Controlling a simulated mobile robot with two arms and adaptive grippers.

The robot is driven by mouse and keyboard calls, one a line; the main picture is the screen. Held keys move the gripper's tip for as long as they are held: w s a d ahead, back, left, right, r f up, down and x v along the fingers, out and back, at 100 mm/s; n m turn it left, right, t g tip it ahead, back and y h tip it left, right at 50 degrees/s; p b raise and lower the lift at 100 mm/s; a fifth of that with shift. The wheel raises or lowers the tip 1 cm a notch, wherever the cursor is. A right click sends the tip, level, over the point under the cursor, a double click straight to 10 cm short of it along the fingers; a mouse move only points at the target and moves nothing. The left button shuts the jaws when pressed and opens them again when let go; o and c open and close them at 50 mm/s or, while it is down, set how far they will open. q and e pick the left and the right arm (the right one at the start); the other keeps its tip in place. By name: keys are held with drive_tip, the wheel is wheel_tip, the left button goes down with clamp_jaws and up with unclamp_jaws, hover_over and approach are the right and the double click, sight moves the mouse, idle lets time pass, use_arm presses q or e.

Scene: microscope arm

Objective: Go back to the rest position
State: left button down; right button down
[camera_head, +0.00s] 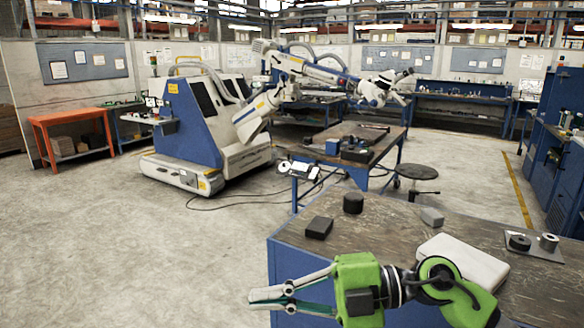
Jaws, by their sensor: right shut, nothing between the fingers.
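My right gripper (258,298) is at the bottom of the head view, at the end of my green and black arm. Its two slim grey fingers point left. The fingers are shut, with nothing held between them. The gripper is in front of the near edge of the workbench (385,228), apart from the items on it. My left gripper is not in view.
A black block (319,227), a dark cylinder (353,202), a grey block (432,217) and a white flat box (462,262) lie on the bench. A white and blue machine (205,120) with a long arm stands behind. Floor at left is clear.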

drive_tip(key=w+d+r+m+t+y, duration=0.1)
drive_tip(key=w+r+m+t+y, duration=0.2)
drive_tip(key=r+m+t+y, duration=0.35)
drive_tip(key=w+d+f+m+t+h, duration=0.1)
drive_tip(key=w+d+m+t+h, duration=0.3)
drive_tip(key=d+m+t+h, duration=0.45)
drive_tip(key=s+d+f+m+h, duration=0.1)
drive_tip(key=d+f+m+h, duration=0.55)
drive_tip(key=f, duration=0.55)
drive_tip(key=s+d+f+m+h, duration=0.1)
drive_tip(key=d+f+m+h, duration=0.4)
drive_tip(key=f+m+h, duration=0.5)
drive_tip(key=s+d+f+n+g+y, duration=0.1)
drive_tip(key=s+d+f+g, duration=0.1)
drive_tip(key=s+f+g, duration=0.65)
drive_tip(key=s+d+f+n+g+y, duration=0.1)
drive_tip(key=s+f+g, duration=0.2)
drive_tip(key=s+f, duration=1.05)
drive_tip(key=s+f+g, duration=0.1)
drive_tip(key=s+f, duration=0.1)
drive_tip(key=f, duration=1.1)
drive_tip(key=s+f+g, duration=0.1)
drive_tip(key=s+f, duration=0.2)
drive_tip(key=f, duration=1)
drive_tip(key=s+d+f+b, duration=0.1)
drive_tip(key=s+d+f, duration=0.2)
drive_tip(key=s+f, duration=1.2)
drive_tip(key=shift+s+d+f+g, duration=0.15)
drive_tip(key=shift+s+f+g, duration=0.15)
drive_tip(key=shift+s, duration=0.4)
